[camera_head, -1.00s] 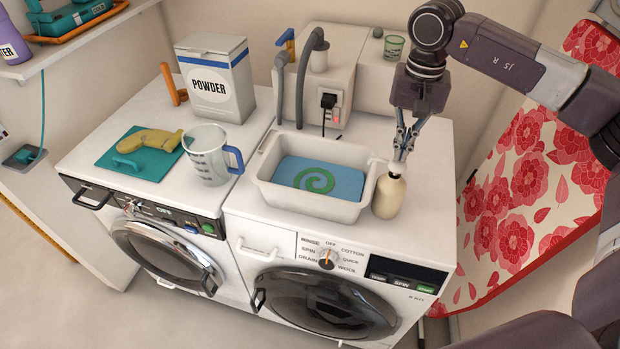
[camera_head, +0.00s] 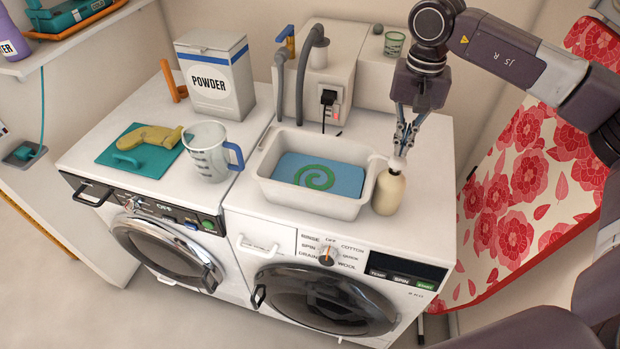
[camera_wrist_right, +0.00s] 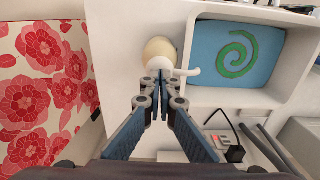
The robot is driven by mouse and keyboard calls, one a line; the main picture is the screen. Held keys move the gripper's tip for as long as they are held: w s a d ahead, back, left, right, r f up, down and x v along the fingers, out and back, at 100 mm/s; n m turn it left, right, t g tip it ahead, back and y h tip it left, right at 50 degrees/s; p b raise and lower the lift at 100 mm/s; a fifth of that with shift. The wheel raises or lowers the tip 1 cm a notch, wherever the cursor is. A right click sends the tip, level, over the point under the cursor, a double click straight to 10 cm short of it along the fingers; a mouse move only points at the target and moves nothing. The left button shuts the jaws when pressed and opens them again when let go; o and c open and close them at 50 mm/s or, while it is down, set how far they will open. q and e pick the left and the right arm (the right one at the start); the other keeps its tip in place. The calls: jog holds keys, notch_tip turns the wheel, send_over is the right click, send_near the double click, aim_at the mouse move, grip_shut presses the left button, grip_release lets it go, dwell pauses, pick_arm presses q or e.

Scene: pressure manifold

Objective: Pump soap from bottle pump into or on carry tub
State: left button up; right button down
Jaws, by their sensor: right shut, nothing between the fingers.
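The cream soap bottle (camera_head: 389,192) stands upright on the right washer's top, beside the right wall of the white carry tub (camera_head: 312,205). The tub holds a blue pad with a green spiral (camera_head: 318,177). My right gripper (camera_head: 402,150) is shut with nothing in it, its fingertips right over the pump head. In the right wrist view the closed fingertips (camera_wrist_right: 158,84) are at the white pump head, and the bottle (camera_wrist_right: 160,50) shows behind them. The nozzle (camera_wrist_right: 187,72) points over the tub's edge. Whether the fingertips touch the pump is hard to tell. My left gripper is not in view.
A measuring jug (camera_head: 208,153), a powder box (camera_head: 214,76) and a teal board (camera_head: 140,150) with a yellow-green item stand on the left machine. A grey box with hoses (camera_head: 325,85) is behind the tub. A floral ironing board (camera_head: 510,205) leans at right.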

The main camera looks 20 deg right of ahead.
jog(key=shift+f+b, duration=0.9)
jog(key=shift+f, duration=0.5)
jog(key=shift+r, duration=0.1)
jog(key=shift+r+p, duration=1.1)
jog(key=shift+r, duration=0.5)
jog(key=shift+f, duration=0.15)
